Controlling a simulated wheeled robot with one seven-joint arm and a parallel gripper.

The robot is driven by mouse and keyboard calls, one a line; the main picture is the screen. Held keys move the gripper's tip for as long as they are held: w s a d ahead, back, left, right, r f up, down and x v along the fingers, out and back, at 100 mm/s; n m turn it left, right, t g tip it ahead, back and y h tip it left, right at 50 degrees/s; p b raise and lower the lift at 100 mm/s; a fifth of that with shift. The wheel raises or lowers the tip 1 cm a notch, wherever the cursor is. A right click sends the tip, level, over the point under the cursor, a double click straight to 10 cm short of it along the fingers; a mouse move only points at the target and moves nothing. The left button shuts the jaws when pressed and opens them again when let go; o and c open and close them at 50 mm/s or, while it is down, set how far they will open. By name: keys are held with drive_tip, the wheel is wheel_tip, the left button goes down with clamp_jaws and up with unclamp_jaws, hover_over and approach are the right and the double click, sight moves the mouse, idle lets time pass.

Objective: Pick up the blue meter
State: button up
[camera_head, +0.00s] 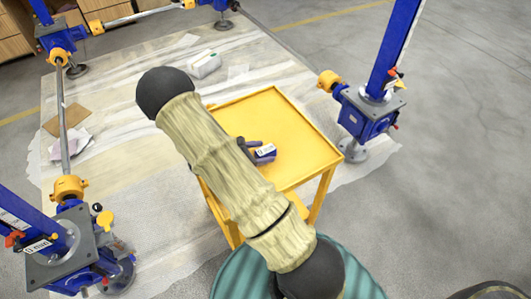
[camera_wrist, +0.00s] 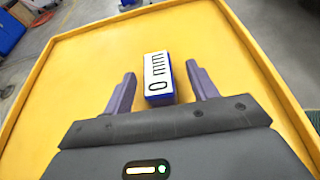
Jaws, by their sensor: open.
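In the wrist view my gripper (camera_wrist: 160,82) is open, with one finger on each side of the meter and a gap visible on both sides. In the head view the meter (camera_head: 265,152) shows near the middle of the yellow table (camera_head: 288,118), beside my gripper's dark fingers. My arm hides the rest of my gripper and the table's left part there.
Blue screw jacks stand around the table, one at right (camera_head: 370,112) and one at lower left (camera_head: 68,245), joined by metal rods. A white package (camera_head: 204,64) lies on the floor sheet. The yellow table has a raised rim, and its top around the meter is clear.

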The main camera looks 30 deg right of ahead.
sight(263, 150)
drive_tip(key=x, duration=0.4)
drive_tip(key=shift+w+d, duration=0.1)
drive_tip(key=shift+w, duration=0.05)
drive_tip(key=c, duration=1.2)
drive_tip(key=shift+o, duration=0.2)
wheel_tip(263, 150, up, 10)
drive_tip(key=shift+r+p, duration=0.1)
drive_tip(key=shift+p, duration=0.4)
drive_tip(key=shift+w, duration=0.15)
